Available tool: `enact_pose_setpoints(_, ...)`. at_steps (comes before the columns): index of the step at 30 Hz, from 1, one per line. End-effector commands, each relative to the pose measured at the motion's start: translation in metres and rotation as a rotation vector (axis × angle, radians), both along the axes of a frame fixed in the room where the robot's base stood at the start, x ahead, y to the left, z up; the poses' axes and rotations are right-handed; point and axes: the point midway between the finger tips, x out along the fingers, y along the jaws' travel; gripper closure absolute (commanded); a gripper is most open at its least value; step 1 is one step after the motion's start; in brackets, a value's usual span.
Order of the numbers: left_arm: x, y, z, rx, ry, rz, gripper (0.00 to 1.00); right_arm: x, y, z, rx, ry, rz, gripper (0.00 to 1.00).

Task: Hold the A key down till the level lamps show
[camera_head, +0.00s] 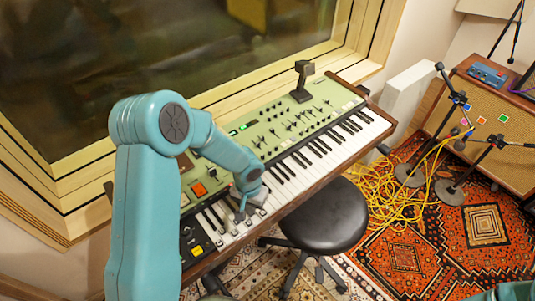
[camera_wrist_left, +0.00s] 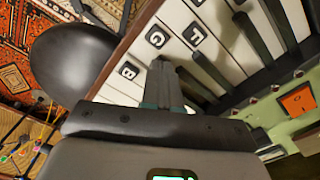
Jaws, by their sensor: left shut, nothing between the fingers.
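The green-panelled keyboard (camera_head: 285,133) stands below the window. My left gripper (camera_head: 241,216) is shut and empty, low over the white keys at its near left end. In the left wrist view my left gripper's closed fingertips (camera_wrist_left: 161,64) point down onto the white keys beside the keys labelled G (camera_wrist_left: 156,37) and B (camera_wrist_left: 128,71). The A label does not show; the fingers cover that area. I cannot tell whether the fingers touch or press a key. A small green light (camera_head: 233,132) shows on the panel; I cannot make out any level lamps. My right gripper is out of view.
A black round stool (camera_head: 325,215) stands close in front of the keyboard. Yellow cables (camera_head: 385,195) lie on the patterned rug to the right, by microphone stands and an amplifier (camera_head: 500,125). An orange button (camera_head: 199,189) is on the panel near my left arm.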

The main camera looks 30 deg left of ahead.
Motion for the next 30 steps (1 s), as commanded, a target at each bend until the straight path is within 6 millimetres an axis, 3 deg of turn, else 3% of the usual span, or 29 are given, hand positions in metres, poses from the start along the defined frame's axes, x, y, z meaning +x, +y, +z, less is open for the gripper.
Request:
enact_pose_setpoints(24, 0.0, 0.0, 0.068, 0.0, 0.0, 0.0, 1.0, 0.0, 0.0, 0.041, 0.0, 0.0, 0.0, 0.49)
enact_pose_setpoints(30, 0.0, 0.0, 0.07, 0.0, 0.0, -0.001, 1.0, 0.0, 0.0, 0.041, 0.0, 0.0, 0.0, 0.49)
